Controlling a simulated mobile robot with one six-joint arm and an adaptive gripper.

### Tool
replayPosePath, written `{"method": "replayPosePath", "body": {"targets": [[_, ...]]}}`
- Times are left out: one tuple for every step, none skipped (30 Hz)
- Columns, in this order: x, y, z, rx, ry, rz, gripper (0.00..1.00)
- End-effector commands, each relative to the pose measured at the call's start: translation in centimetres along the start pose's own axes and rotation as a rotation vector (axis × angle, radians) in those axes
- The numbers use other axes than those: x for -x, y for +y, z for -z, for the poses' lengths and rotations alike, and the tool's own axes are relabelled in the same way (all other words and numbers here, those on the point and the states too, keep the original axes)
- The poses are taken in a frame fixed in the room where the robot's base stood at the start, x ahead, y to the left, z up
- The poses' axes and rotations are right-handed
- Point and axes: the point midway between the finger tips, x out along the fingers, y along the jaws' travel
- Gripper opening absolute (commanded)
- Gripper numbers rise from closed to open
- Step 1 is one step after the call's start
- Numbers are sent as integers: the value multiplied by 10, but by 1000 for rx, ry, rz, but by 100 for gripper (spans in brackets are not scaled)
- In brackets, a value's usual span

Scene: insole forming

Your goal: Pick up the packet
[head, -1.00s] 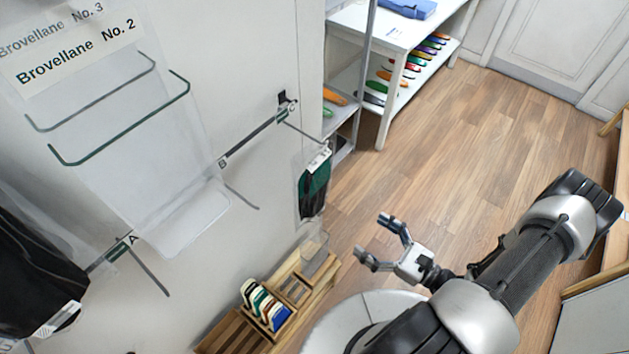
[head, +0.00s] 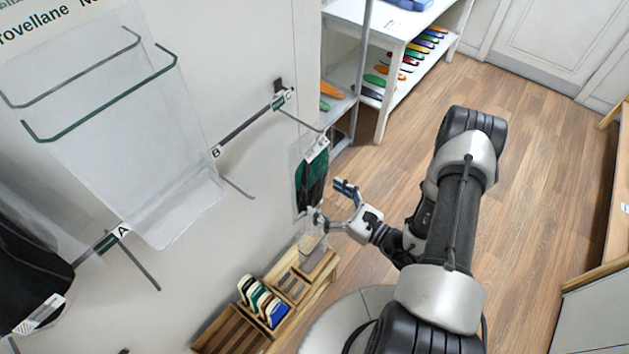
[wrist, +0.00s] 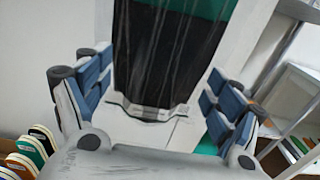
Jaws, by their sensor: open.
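The packet (head: 310,178), clear with a green and black insole inside and a white label at its top, hangs from the peg marked C on the wall rail. My gripper (head: 332,203) is open beside the packet's lower right part in the head view. In the wrist view, the packet (wrist: 165,55) fills the middle, with one blue-padded finger of my gripper (wrist: 155,100) on either side. The fingers look apart from it. Whether the packet lies fully between the pads in depth I cannot tell.
Pegs A (head: 135,260) and B (head: 232,180) stick out along the rail. A black packet (head: 35,265) hangs at the far left. A wooden rack (head: 262,303) with several coloured cards stands below. A white shelf (head: 392,85) with several insoles stands behind.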

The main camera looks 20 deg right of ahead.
Motion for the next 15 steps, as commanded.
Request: {"method": "replayPosePath", "body": {"targets": [[-8, 1, 1, 2, -1, -5, 85], [-11, 1, 0, 1, -1, -3, 85], [-15, 1, 0, 1, -1, -3, 85], [-17, 0, 0, 0, -1, -2, 85], [-18, 0, 0, 0, -1, -1, 85], [-19, 0, -1, 0, -1, 0, 85], [-20, 0, -1, 0, -1, 0, 85], [-20, 0, -1, 0, -1, 0, 85], [-20, 0, -1, 0, -1, 1, 85], [-20, 0, -1, 0, -1, 1, 85], [-20, 0, -1, 0, -1, 1, 85], [-19, 0, -1, 0, -1, 1, 85], [-19, 0, -1, 0, -1, 1, 84], [-19, 0, -1, 0, -1, 1, 82], [-19, 0, -1, 0, -1, 1, 79]]}}
